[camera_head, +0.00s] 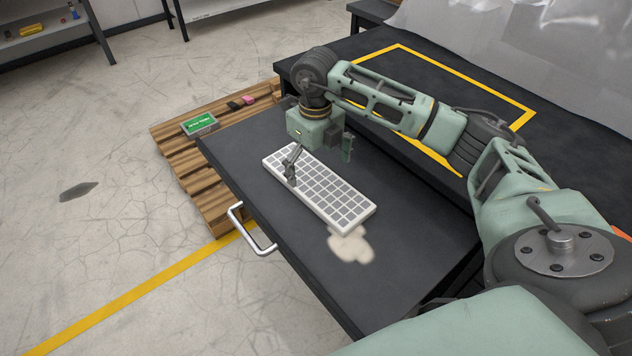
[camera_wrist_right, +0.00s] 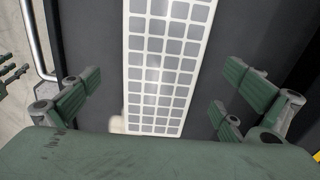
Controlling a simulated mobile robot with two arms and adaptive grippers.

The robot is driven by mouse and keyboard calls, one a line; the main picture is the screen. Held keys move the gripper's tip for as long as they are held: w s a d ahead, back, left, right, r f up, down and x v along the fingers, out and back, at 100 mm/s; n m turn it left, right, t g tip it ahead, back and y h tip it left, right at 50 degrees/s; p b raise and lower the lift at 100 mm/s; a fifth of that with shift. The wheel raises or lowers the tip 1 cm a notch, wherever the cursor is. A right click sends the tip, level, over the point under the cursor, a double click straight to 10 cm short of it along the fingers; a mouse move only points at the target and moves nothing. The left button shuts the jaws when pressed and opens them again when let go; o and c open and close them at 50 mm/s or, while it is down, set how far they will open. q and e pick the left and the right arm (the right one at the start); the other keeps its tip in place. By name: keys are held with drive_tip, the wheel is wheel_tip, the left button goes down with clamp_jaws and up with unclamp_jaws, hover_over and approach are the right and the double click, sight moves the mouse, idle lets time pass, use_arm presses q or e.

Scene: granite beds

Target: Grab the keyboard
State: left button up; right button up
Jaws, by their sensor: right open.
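The keyboard (camera_head: 335,196) is white with grey keys and lies flat on a dark tabletop (camera_head: 268,220). In the head view it runs from upper left to lower right. My right gripper (camera_head: 318,158) is open above its far-left end, with one finger seen in front of the keyboard and one beyond it. In the right wrist view the keyboard (camera_wrist_right: 165,65) stretches lengthwise between the open fingers, with room on both sides. I cannot tell the exact height of the fingers over it.
A pale stain (camera_head: 350,246) lies near the keyboard's near end. A metal handle (camera_head: 252,232) sticks out from the tabletop's left edge. A yellow-marked black table (camera_head: 450,75) is behind my right arm.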

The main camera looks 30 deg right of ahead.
sight(316, 181)
wheel_tip(316, 181, down, 4)
drive_tip(key=shift+w+d+f, duration=0.1)
drive_tip(key=shift+w+d, duration=0.05)
use_arm(q)
drive_tip(key=shift+w+d+r, duration=0.1)
drive_tip(key=shift+w+r, duration=0.1)
drive_tip(key=shift+r, duration=0.25)
drive_tip(key=shift+w+r, duration=0.15)
drive_tip(key=shift+r, duration=0.3)
use_arm(e)
drive_tip(key=shift+c, duration=0.5)
drive_tip(key=c, duration=1.4)
drive_tip(key=shift+o, duration=0.2)
